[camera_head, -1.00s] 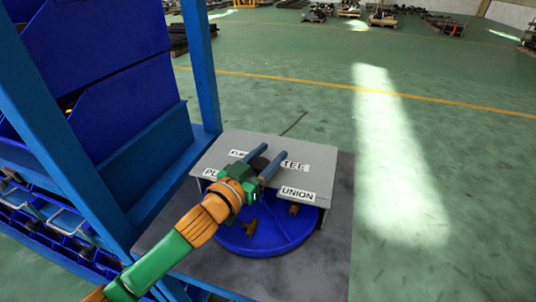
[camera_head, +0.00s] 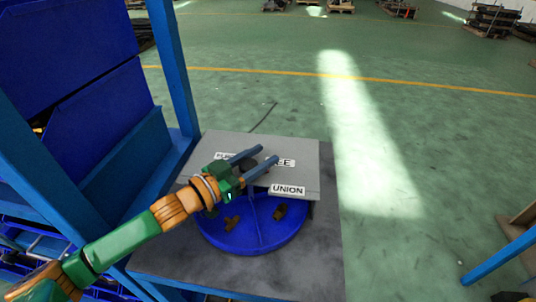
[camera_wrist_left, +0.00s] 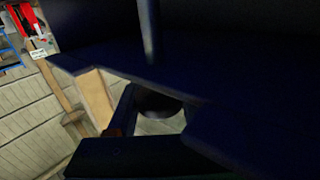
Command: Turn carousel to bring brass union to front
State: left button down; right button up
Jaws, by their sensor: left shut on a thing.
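The carousel is a blue round tray (camera_head: 255,238) partly under a grey cover plate (camera_head: 300,155). Two brown-gold fittings show in its open front part: one at left (camera_head: 231,223), and one at right (camera_head: 280,212) below the UNION label (camera_head: 288,190). A thin divider stands between them. I cannot tell for sure which is the union. The tray's back is hidden by the cover. My left gripper (camera_head: 262,158) is over the cover, shut on a dark round knob (camera_head: 247,166); the knob also shows in the left wrist view (camera_wrist_left: 158,105). My right gripper is not in view.
A blue rack with bins (camera_head: 105,120) stands close at left, its post (camera_head: 172,70) beside the grey table (camera_head: 310,265). Other labels lie on the cover, including TEE (camera_head: 280,161). A blue-legged stand (camera_head: 500,255) is at right. Open green floor lies behind.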

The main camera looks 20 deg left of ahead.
aim_at(244, 165)
pick_arm(q)
jog(key=shift+s+d+m+g+h+p, duration=0.15)
jog(key=shift+m+g+h+p, duration=0.15)
jog(key=shift+m+g+h, duration=0.4)
jog(key=shift+c, duration=1.5)
grip_release()
jog(key=v, duration=0.2)
jog(key=b+v, duration=0.1)
jog(key=v, duration=0.1)
jog(key=shift+f, duration=0.25)
jog(key=shift+p+v, duration=0.5)
jog(key=shift+v, duration=1)
jog(key=shift+r, duration=0.15)
